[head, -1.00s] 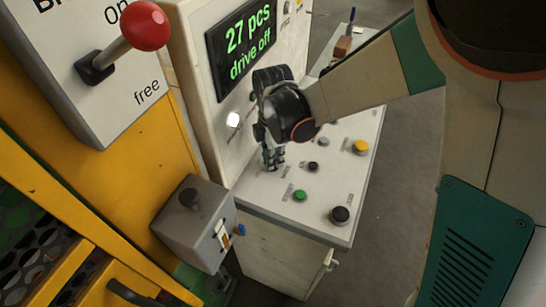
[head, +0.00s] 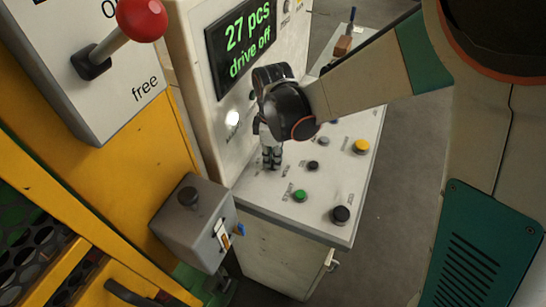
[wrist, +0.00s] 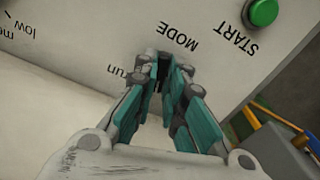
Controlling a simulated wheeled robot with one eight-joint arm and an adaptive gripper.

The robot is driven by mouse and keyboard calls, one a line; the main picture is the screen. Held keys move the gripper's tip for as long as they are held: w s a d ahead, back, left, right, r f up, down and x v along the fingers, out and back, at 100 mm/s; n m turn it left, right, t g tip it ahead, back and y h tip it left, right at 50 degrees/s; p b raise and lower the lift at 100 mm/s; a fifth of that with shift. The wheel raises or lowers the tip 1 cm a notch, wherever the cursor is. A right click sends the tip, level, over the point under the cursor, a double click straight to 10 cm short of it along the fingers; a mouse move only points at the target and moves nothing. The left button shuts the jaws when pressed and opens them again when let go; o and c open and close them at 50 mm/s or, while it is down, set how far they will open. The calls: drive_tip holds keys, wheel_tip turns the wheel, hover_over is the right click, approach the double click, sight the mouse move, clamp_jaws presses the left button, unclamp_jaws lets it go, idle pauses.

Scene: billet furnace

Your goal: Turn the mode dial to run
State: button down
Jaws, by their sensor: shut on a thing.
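The mode dial (wrist: 163,72) is mostly hidden between my fingertips in the wrist view; only a dark sliver shows. The printed words MODE and run stand beside the fingertips on the pale panel. My gripper (wrist: 164,66) is shut on the dial, its teal-padded fingers on either side. In the head view my gripper (head: 271,160) reaches down to the sloping console panel (head: 325,205), where my wrist and fingers hide the dial. Which position the dial points to cannot be seen.
A green START button (wrist: 263,12) lies close by, and a small black button (head: 313,166), a yellow button (head: 361,146) and a larger black button (head: 341,214) share the panel. The screen (head: 245,38) reads "27 pcs drive off". A red-knobbed lever (head: 141,18) stands at upper left.

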drive_tip(key=m, duration=0.6)
drive_tip(key=shift+m, duration=0.3)
drive_tip(key=m, duration=0.5)
drive_tip(key=shift+b, duration=0.4)
drive_tip(key=shift+m, duration=0.3)
drive_tip(key=c, duration=1.7)
unclamp_jaws()
drive_tip(key=shift+o, duration=0.2)
wheel_tip(320, 180, up, 8)
drive_tip(key=shift+f, duration=0.2)
